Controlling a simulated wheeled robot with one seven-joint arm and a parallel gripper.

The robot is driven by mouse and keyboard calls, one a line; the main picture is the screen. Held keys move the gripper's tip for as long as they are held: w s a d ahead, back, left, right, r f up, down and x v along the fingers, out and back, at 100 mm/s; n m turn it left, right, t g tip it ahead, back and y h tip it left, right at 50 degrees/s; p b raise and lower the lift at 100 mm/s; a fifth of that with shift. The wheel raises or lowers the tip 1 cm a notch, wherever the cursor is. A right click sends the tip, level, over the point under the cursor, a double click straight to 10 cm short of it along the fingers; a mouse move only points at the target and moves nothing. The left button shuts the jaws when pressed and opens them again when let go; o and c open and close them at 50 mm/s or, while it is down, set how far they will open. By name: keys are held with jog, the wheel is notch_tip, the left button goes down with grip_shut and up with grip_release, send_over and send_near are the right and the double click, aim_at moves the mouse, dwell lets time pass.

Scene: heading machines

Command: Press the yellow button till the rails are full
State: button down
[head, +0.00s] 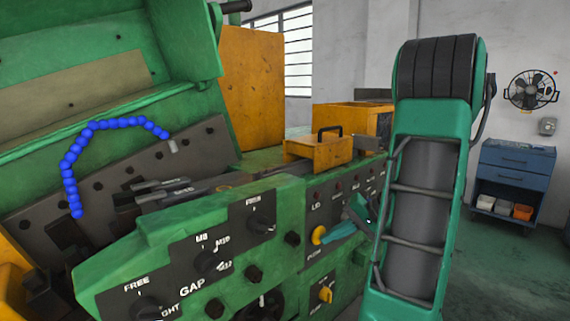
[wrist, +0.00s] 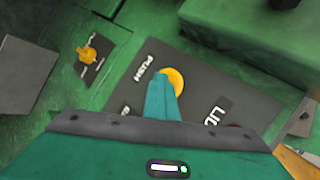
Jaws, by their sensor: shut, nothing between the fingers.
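The yellow button (head: 317,236) is round and sits on the dark plate of the green machine's front panel. It also shows in the wrist view (wrist: 176,78), between the words PUSH and LID. My gripper (head: 328,238) is shut and empty. Its teal fingertips (wrist: 164,82) lie over part of the button in the wrist view; I cannot tell whether they touch it or press it in. The grey rails (head: 210,183) run behind the panel's top edge. How full they are cannot be made out.
A yellow turn-knob (head: 325,294) sits lower on the panel, also in the wrist view (wrist: 87,53). Black knobs (head: 206,261) lie to the left. A blue bead hose (head: 72,170) arches before the raised green lid (head: 70,60). A blue cart (head: 515,170) stands at right, with open floor nearby.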

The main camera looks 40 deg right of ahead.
jog(key=shift+w+a+r, duration=0.2)
jog(key=shift+w, duration=0.2)
jog(key=shift+w+a, duration=0.1)
jog(key=shift+w, duration=0.45)
jog(key=shift+s+f, duration=0.1)
dwell(0.4)
jog(key=shift+s+f, duration=0.2)
jog(key=shift+s, duration=0.8)
jog(key=shift+s+d, duration=0.2)
jog(key=shift+s, duration=0.7)
jog(key=shift+s+d, duration=0.15)
jog(key=shift+s, duration=0.7)
